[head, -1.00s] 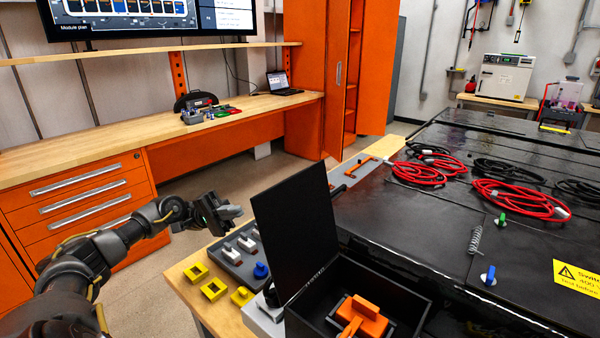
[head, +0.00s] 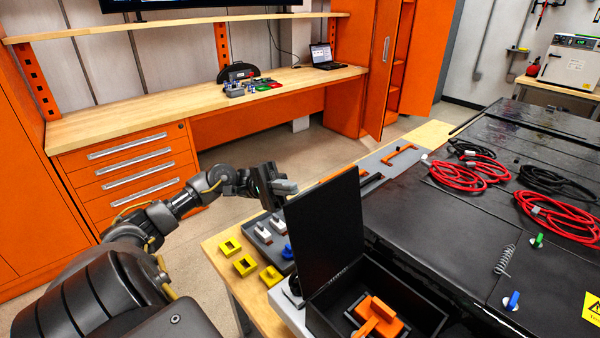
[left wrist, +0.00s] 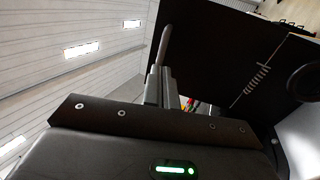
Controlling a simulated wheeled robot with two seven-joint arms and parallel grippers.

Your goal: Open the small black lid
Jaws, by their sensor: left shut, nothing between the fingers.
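The small black lid (head: 326,228) stands raised, tilted slightly back, on the left edge of its black box (head: 432,313). The open box holds an orange object with a handle (head: 378,318). My left gripper (head: 288,187) is shut and empty, just left of the lid's upper left corner in the head view. In the left wrist view, the shut fingers (left wrist: 164,75) point up beside the lid's dark face (left wrist: 215,55), with the hinge (left wrist: 258,80) along its edge. I cannot tell whether they touch it. My right gripper is not in view.
A grey tray with small parts (head: 265,232) and several yellow blocks (head: 245,266) lie on the wooden table left of the lid. Red cables (head: 470,172) and black cables lie on the black pack (head: 450,225) at right. A workbench (head: 150,119) stands behind.

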